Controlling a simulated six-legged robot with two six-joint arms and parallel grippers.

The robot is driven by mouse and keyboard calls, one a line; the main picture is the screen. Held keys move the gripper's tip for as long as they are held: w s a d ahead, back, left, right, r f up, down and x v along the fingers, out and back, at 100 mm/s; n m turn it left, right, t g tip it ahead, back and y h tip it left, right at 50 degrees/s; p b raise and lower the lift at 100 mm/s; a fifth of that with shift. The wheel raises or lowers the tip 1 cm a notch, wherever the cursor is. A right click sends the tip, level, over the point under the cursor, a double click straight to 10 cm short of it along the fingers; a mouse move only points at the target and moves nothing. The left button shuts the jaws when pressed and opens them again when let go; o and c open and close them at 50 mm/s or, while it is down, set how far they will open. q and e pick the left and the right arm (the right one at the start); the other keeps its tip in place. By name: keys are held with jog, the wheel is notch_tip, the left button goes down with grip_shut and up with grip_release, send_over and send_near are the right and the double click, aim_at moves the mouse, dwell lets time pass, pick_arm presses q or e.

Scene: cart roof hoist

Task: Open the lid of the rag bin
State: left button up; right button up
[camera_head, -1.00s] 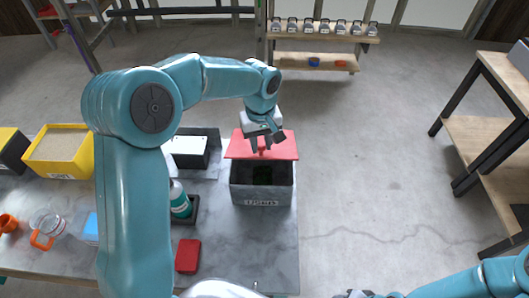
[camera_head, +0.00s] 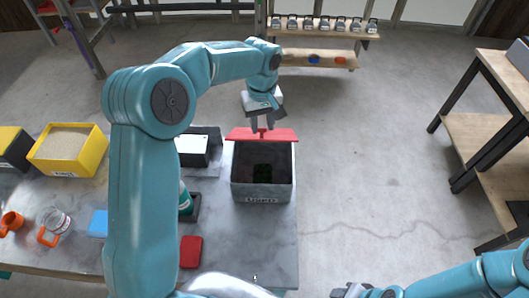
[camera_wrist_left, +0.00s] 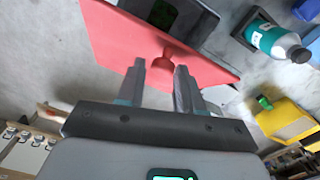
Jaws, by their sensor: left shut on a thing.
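The rag bin (camera_head: 262,192) is a grey box on the workbench with a label on its front. Its top is open, and something dark green shows inside. Its red lid (camera_head: 285,134) stands raised at the bin's back edge and looks like a thin strip. My left gripper (camera_head: 262,129) is shut on the lid's red knob, behind the bin. The left wrist view shows the lid (camera_wrist_left: 112,40) and the knob (camera_wrist_left: 178,56) at the fingers. My right gripper (camera_head: 350,291) is at the bottom edge, partly cut off; its jaws are unclear.
A yellow bin (camera_head: 68,152), a green bottle (camera_head: 185,200), a red block (camera_head: 190,251), a blue block (camera_head: 98,223) and orange-handled items stand on the bench (camera_head: 240,240). Open floor lies right of the bench. A shelf (camera_head: 318,60) stands at the back.

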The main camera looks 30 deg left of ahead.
pick_arm(q)
jog(key=shift+w+d, duration=0.1)
jog(key=shift+w, duration=0.05)
jog(key=shift+o, duration=0.3)
jog(key=shift+w+a+r, duration=0.35)
jog(key=shift+w+r, duration=0.1)
jog(key=shift+w, duration=0.25)
jog(key=shift+w+a+r, duration=0.3)
jog(key=shift+w+r, duration=0.2)
jog(key=shift+w, duration=0.2)
jog(key=shift+w+a+r, duration=0.35)
jog(key=shift+w+r, duration=0.1)
jog(key=shift+w, duration=0.25)
jog(key=o, duration=0.4)
jog(key=shift+d, duration=0.15)
jog(key=shift+s+a, duration=0.1)
jog(key=shift+a, duration=0.1)
jog(key=shift+d, duration=0.1)
jog(key=shift+r, duration=4)
